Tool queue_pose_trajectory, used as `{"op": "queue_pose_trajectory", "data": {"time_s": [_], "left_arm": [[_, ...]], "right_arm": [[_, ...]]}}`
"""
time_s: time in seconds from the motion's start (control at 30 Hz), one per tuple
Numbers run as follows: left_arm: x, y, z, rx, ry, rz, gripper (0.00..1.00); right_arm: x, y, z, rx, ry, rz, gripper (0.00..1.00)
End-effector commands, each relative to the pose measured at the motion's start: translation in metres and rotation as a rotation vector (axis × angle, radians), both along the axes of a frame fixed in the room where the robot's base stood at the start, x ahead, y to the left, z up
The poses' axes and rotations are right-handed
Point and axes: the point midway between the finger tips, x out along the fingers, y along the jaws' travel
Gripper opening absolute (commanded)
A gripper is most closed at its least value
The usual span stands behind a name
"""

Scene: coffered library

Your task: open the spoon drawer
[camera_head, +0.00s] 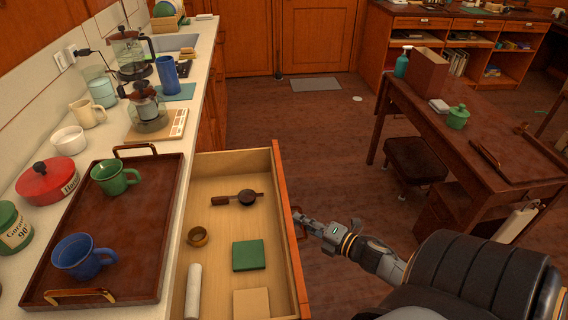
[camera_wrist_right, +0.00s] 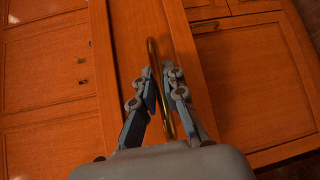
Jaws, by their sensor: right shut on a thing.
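The drawer (camera_head: 222,167) stands pulled out from under the counter, with its inside showing. In it lie a dark spoon-like utensil (camera_head: 246,198), a small brown ring or cup (camera_head: 198,236), a green square item (camera_head: 248,255), a pale square item (camera_head: 251,302) and a white roll (camera_head: 193,290). My right gripper (camera_head: 301,224) is at the drawer's orange front, shut on its handle. In the right wrist view the fingers (camera_wrist_right: 163,82) close on the brass bar handle (camera_wrist_right: 153,52) from both sides. My left gripper is not in view.
A brown tray (camera_head: 128,226) with a green mug (camera_head: 115,177) and a blue mug (camera_head: 82,256) sits on the counter beside the drawer. A desk (camera_head: 420,135) and a dark stool (camera_head: 415,160) stand to the right. Open floor (camera_head: 320,150) lies between.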

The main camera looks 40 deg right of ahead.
Motion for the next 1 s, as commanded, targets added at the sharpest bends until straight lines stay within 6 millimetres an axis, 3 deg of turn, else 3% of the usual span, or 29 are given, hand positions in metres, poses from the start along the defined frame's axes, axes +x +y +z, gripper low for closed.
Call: {"op": "queue_pose_trajectory", "data": {"time_s": [0.2, 0.6, 0.63, 0.73, 1.0], "left_arm": [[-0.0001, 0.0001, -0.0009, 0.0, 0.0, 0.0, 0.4], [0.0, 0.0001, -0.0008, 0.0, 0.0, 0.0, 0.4], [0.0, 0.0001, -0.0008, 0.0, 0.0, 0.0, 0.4], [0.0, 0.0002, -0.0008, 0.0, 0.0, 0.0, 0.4], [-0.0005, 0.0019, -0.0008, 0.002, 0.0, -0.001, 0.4]], "right_arm": [[-0.0089, -0.0124, -0.001, 0.0, 0.002, 0.0, 0.0], [-0.0099, -0.0143, -0.0008, 0.0, 0.002, 0.0, 0.0], [-0.0099, -0.0143, -0.0008, 0.0, 0.002, 0.0, 0.13], [-0.0099, -0.0141, -0.0008, 0.0, 0.001, 0.0, 0.33], [-0.0097, -0.014, -0.0005, 0.0, 0.001, 0.0, 0.35]]}}
